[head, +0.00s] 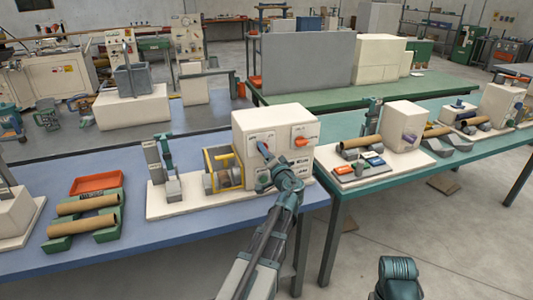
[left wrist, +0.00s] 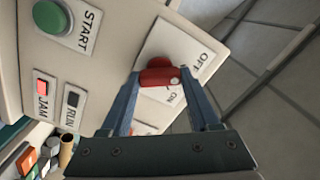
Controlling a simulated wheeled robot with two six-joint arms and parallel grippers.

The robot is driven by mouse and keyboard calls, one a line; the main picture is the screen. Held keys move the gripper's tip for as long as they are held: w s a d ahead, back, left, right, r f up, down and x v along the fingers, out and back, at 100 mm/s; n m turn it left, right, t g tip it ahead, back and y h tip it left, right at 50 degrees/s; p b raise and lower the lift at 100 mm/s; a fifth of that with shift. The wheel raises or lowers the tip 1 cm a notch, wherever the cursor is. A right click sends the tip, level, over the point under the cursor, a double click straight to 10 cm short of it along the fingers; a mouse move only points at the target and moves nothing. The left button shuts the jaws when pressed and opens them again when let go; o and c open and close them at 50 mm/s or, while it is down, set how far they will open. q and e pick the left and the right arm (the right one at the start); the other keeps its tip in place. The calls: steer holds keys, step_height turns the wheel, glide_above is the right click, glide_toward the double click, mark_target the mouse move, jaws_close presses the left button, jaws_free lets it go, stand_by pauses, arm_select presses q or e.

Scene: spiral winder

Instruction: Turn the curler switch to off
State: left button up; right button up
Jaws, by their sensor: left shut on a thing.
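The cream control box (head: 275,118) of the winder stands on the blue table. My left gripper (head: 263,150) reaches up from below to its front panel. In the left wrist view, the left gripper (left wrist: 165,88) is shut on a red switch (left wrist: 158,76), one finger on each side. The switch sits on a white plate (left wrist: 185,48) marked OFF and ON. I cannot tell which mark the switch points to. A green START button (left wrist: 50,18) is on the same panel.
An orange handle (head: 300,142) shows on the box's right plate. A yellow-framed roller (head: 222,168) is left of the box. Tubes (head: 83,205) lie on a green cradle further left. A green table (head: 420,180) with other machines stands to the right.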

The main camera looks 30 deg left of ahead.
arm_select(q)
steer(key=shift+f+n, duration=0.1)
steer(key=shift+n, duration=0.6)
steer(key=o, duration=1.4)
steer(key=shift+c, duration=0.2)
steer(key=v, duration=1.3)
steer(key=shift+s+d, duration=0.25)
steer(key=shift+s, duration=0.05)
